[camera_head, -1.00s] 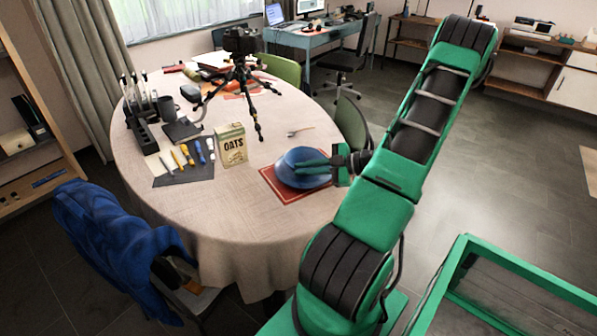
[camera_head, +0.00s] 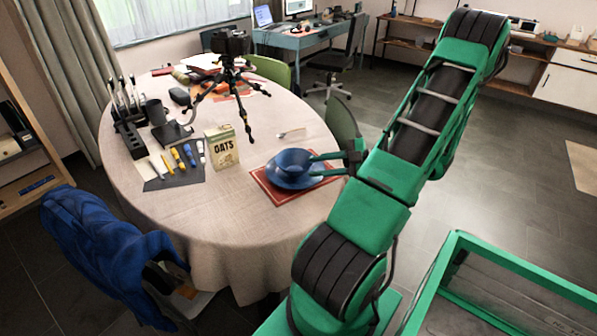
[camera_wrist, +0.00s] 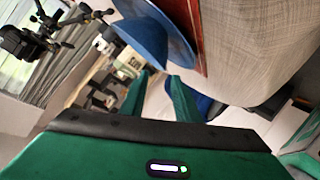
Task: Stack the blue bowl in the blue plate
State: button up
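The blue bowl (camera_head: 284,161) rests in the blue plate (camera_head: 292,184), on the red mat on the round table. The bowl's opening faces up, and whether it sits exactly level is hard to tell. My gripper (camera_head: 314,165) is at the right of the bowl, its green fingers spread and empty. In the wrist view the fingers (camera_wrist: 161,82) are apart with nothing between them. The bowl (camera_wrist: 140,42) and plate (camera_wrist: 172,22) lie just beyond the fingertips there. The finger nearest the bowl looks very close to it; contact cannot be told.
The red mat (camera_head: 300,199) lies near the right edge of the tablecloth (camera_head: 235,205). An oats box (camera_head: 222,148) stands left of the plate, and a fork (camera_head: 290,132) lies behind it. A camera tripod (camera_head: 228,80) stands farther back. A green chair (camera_head: 342,125) is behind my gripper.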

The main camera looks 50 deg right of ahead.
jog(key=a+r+m+g, duration=0.4)
jog(key=a+m+g, duration=0.1)
jog(key=a+g, duration=0.55)
jog(key=s+a+r+m+g+h, duration=0.2)
jog(key=s+a+r+m+h, duration=0.4)
jog(key=s+a+r+m, duration=0.4)
jog(key=s+a+m, duration=0.1)
jog(key=m, duration=0.2)
jog(key=shift+a+m, duration=0.3)
jog(key=shift+a, duration=0.05)
jog(key=shift+g, duration=0.25)
